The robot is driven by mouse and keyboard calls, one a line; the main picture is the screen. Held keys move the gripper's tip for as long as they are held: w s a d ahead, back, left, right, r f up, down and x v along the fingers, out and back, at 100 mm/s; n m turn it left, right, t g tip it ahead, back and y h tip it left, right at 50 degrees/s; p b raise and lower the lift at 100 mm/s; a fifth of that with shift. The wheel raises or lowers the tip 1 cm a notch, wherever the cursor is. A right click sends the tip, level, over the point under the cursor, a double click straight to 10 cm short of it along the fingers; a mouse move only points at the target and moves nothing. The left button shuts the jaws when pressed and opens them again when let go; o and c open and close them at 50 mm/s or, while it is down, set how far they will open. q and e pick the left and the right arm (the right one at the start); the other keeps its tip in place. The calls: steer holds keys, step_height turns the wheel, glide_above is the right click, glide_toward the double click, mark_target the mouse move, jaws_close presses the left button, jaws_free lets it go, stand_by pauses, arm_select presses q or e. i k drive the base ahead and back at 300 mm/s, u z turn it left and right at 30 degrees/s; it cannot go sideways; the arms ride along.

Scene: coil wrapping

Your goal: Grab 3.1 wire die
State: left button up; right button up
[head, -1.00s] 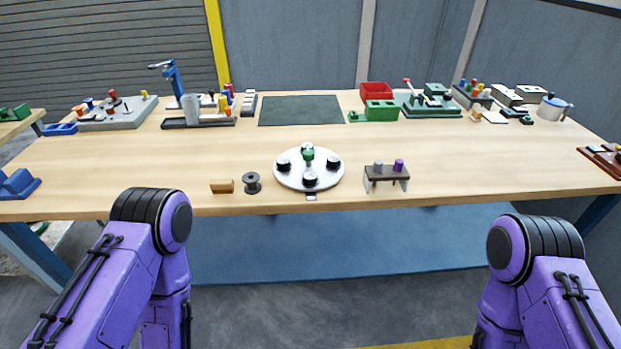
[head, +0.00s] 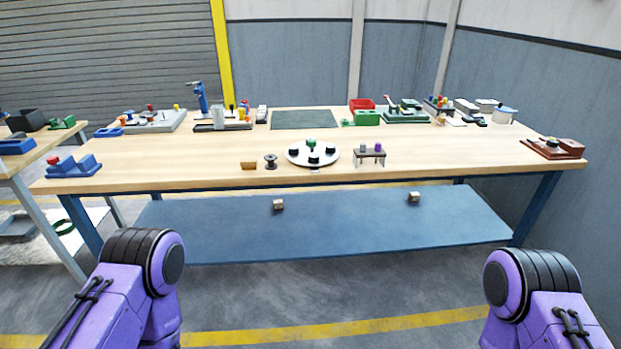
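A small dark stand (head: 370,155) with clear-looking legs sits near the table's front edge, right of centre. A grey cylinder (head: 362,148) and a purple cylinder (head: 378,147) stand on top of it; they may be dies, but no size marking is readable. Left of the stand is a round white plate (head: 330,156) with several black round pieces and a green knob (head: 311,142). A dark spool (head: 270,162) and a small tan block (head: 248,165) are further left. Only the upper parts of my purple arms show; both grippers are out of view.
The wooden table (head: 200,160) spans the view, with fixtures along its back edge. A blue stepped block (head: 75,168) is at its left and a brown wooden base (head: 552,150) at its right. Two small blocks lie on the blue lower shelf (head: 340,230). Floor before the table is clear.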

mark_target(312, 158)
steer(key=z, duration=1.1)
steer(key=i, duration=0.85)
steer(key=z, duration=0.1)
